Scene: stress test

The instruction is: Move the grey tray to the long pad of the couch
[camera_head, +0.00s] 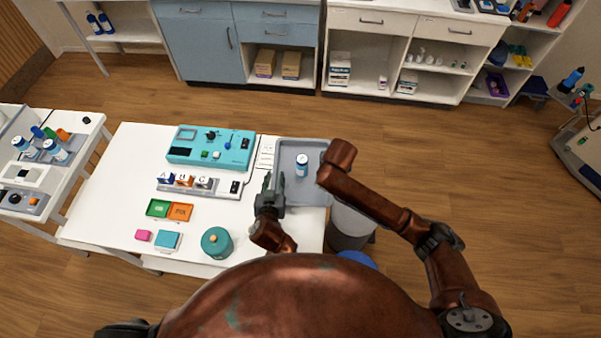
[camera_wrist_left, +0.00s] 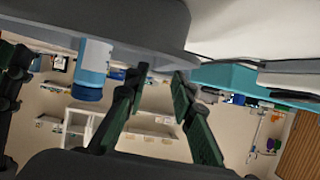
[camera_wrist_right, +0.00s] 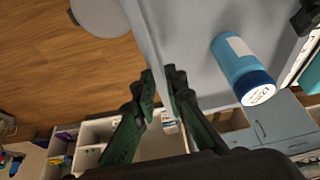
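The grey tray (camera_head: 316,185) lies at the right end of the white table, with a blue-and-white bottle (camera_head: 301,165) upright in it. The bottle also shows in the right wrist view (camera_wrist_right: 243,68). My left gripper (camera_head: 267,185) is at the tray's left side; its fingers (camera_wrist_left: 160,73) stand apart, below the tray's grey side (camera_wrist_left: 150,40) in its tilted view. I cannot tell if the wall is between them. My right gripper (camera_wrist_right: 160,74) has the tray's right wall between its close fingers; in the head view my forearm hides it. No couch is in view.
The white table (camera_head: 120,200) also holds a teal device (camera_head: 211,147), a lettered rack (camera_head: 200,187), small bins (camera_head: 169,210) and a teal pot (camera_head: 215,243). A grey bin (camera_head: 350,226) stands right of the table. Cabinets line the back; the floor at right is open.

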